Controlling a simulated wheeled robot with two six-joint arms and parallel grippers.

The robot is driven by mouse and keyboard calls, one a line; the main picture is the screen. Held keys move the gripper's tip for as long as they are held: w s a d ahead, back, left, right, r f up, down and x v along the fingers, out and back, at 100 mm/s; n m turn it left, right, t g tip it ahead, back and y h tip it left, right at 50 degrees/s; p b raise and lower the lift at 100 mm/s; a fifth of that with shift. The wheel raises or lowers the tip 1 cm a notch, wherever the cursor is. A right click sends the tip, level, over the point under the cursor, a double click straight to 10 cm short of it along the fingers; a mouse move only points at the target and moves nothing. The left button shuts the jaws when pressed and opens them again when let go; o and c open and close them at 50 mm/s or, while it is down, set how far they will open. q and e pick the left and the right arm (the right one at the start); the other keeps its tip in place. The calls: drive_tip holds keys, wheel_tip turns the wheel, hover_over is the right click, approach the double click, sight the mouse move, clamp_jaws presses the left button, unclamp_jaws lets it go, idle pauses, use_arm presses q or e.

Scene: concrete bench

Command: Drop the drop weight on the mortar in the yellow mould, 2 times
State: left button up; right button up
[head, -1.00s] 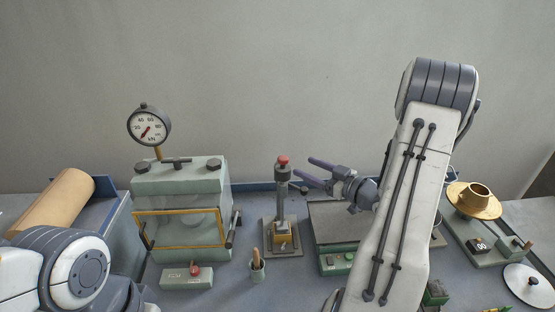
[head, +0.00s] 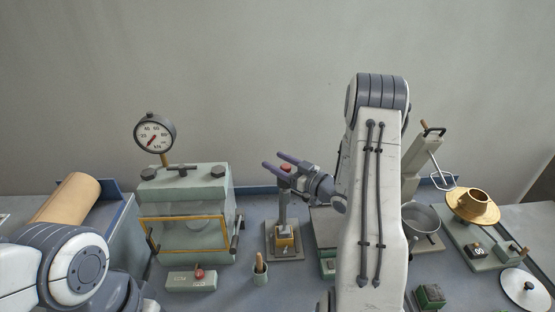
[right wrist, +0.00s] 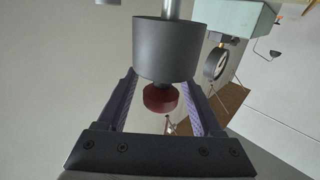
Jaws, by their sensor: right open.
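The drop weight is a dark grey cylinder with a red knob (head: 286,168) on top of an upright rod. Below it the yellow mould (head: 285,241) stands on a small base plate. Mortar inside the mould cannot be made out. My right gripper (head: 273,160) is open at knob height, its two fingers pointing left. In the upside-down right wrist view, the red knob (right wrist: 161,98) and the dark weight body (right wrist: 166,48) show between the open fingers, with no clear grip. My left arm shows at the lower left, but its gripper is out of view.
A green press (head: 186,210) with a gauge (head: 155,133) stands left of the mould. A small pot (head: 260,272) stands in front of it. To the right are a mixer with a bowl (head: 421,217) and a brass flow table (head: 473,207).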

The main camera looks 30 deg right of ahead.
clamp_jaws()
idle(1.4)
